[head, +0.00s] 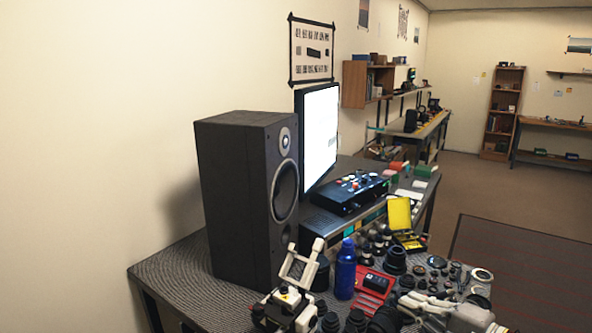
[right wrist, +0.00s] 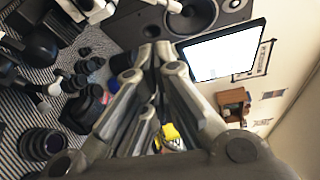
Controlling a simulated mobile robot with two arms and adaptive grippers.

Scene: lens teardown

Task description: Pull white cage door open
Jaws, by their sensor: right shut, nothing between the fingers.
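My right gripper (head: 404,301) is to the right of the device in the head view, apart from the frame. Its fingers are shut and empty in the right wrist view (right wrist: 155,50).
A blue bottle (head: 345,270) and a red box (head: 374,284) stand between the device and my right gripper. Several lenses (head: 396,261) crowd the bench. A large black speaker (head: 245,195) stands behind the device. Striped bench top (head: 190,282) is bare at the left.

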